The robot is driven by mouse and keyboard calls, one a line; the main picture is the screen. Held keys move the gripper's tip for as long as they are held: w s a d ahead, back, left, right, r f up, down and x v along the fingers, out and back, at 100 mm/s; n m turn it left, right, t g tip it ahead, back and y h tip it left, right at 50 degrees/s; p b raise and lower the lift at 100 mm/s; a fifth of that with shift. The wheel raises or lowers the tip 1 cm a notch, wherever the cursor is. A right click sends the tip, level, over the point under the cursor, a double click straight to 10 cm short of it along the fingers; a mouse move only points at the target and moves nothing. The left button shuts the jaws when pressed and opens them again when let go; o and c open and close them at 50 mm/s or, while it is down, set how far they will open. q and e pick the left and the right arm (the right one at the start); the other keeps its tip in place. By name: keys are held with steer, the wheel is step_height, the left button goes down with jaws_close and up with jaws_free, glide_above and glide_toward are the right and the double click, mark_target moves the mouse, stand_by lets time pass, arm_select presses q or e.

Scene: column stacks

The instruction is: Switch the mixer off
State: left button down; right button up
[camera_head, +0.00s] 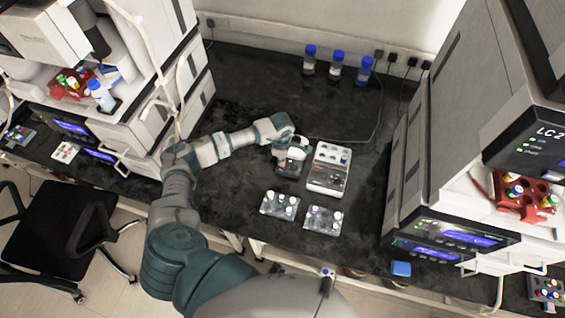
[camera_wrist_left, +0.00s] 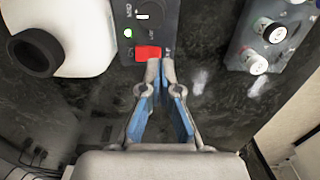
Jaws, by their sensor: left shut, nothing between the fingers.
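The mixer (camera_head: 289,168) is a small dark unit with a white part on its far side, on the black bench in the head view. In the left wrist view a dark control panel (camera_wrist_left: 141,20) carries a red switch (camera_wrist_left: 149,52), and a green light is lit beside it. My left gripper (camera_wrist_left: 161,68) is shut and empty, its fingertips at the lower edge of the red switch; I cannot tell whether they touch it. In the head view the arm's end partly covers the mixer. My right gripper is not in view.
A grey block with wells (camera_head: 328,168) stands just right of the mixer. Two trays of vials (camera_head: 279,204) (camera_head: 323,220) lie nearer me. Several blue-capped bottles (camera_head: 336,66) stand at the back. Tall instruments flank both sides. The bench behind the arm is clear.

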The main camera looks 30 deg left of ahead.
arm_select(q)
steer(key=shift+d, duration=0.1)
steer(key=shift+f, duration=0.35)
steer(key=shift+f+b, duration=0.85)
steer(key=shift+b, duration=0.1)
stand_by(0.4)
steer(key=shift+r, duration=0.1)
steer(key=shift+r+p, duration=1.65)
steer(key=shift+r, duration=0.85)
steer(key=shift+f, duration=0.1)
